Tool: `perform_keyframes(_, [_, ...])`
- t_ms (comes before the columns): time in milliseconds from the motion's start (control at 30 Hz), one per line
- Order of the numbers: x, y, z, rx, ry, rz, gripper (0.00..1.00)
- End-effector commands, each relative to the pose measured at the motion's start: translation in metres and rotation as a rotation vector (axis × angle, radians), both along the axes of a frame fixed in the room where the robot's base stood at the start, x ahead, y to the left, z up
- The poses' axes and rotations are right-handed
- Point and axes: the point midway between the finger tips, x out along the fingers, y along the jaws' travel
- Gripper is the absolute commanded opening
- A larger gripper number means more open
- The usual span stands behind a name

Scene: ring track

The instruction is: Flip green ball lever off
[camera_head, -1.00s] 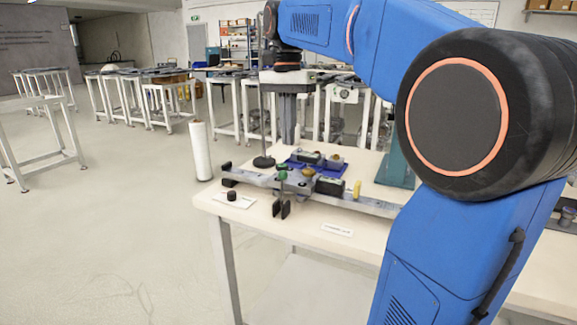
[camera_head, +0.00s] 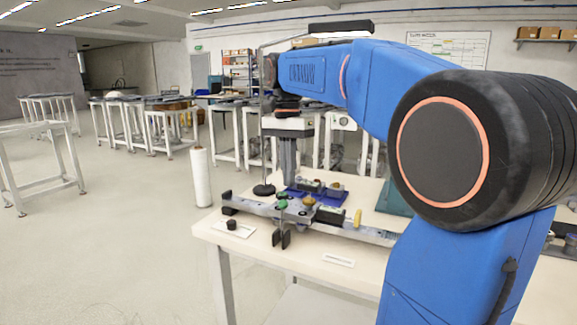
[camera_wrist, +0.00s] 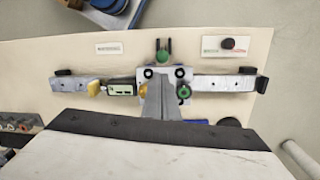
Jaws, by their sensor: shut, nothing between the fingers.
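A lever with a green ball (camera_head: 282,205) sits at the left part of the carriage on a grey metal rail on the table. In the head view, my gripper (camera_head: 289,178) hangs pointing down, above and behind the carriage. I cannot tell whether it touches anything.
A yellow knob (camera_wrist: 145,91) is beside my fingers, and a yellow handle (camera_wrist: 93,88) is farther left. A black button (camera_wrist: 228,43) sits on a white plate. A white cylinder (camera_head: 200,177) stands beside the table.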

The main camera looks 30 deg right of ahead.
Motion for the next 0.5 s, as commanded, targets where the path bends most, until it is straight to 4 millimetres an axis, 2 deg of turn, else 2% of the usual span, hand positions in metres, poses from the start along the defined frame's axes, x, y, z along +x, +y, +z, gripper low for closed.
perform_keyframes(200, [-0.003,0.001,-0.034,0.0,0.002,0.0,0.0])
perform_keyframes(500, [-0.005,0.001,-0.054,0.0,0.0,0.0,0.0])
